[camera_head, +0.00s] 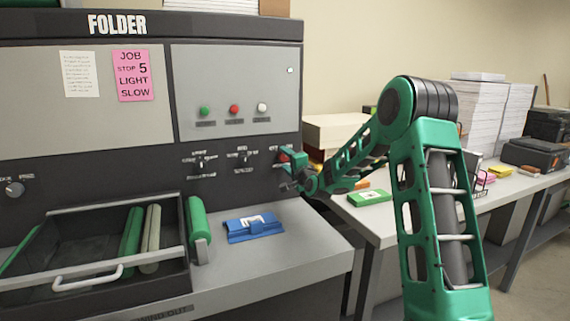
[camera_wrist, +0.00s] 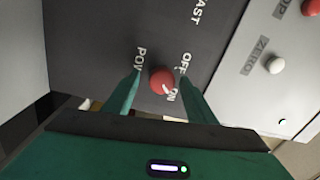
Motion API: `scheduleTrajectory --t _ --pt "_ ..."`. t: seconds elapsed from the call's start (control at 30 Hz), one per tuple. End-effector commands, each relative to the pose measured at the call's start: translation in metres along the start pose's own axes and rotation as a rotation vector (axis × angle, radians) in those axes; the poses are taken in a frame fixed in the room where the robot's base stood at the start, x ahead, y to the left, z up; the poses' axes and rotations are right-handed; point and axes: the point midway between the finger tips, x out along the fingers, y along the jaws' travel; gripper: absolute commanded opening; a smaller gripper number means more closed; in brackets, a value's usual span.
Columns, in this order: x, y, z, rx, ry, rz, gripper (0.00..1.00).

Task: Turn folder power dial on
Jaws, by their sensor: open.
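The red power dial (camera_wrist: 161,79) is on the dark panel of the folder (camera_head: 150,110). In the wrist view its white pointer mark slants to the lower right, toward the printed ON label; OFF is printed above that. My gripper (camera_wrist: 159,76) is open, with one green finger on each side of the dial. I cannot tell whether the fingers touch it. In the head view my gripper (camera_head: 292,172) is at the panel's right end, and a bit of the red dial (camera_head: 283,156) shows beside it.
Green, red and white buttons (camera_head: 234,109) sit above on the grey panel. Two smaller switches (camera_head: 243,158) are left of the dial. A blue object (camera_head: 252,228) lies on the folder's ledge. A table (camera_head: 400,222) with paper stacks stands at right.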

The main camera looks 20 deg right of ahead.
Motion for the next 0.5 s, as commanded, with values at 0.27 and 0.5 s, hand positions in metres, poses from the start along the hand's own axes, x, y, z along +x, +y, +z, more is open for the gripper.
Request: scheduleTrajectory --t 0.27,0.5 --pt "-0.041 0.000 -0.001 -0.001 0.002 0.002 0.51" --pt "-0.083 0.001 -0.001 0.000 0.002 0.003 0.51"
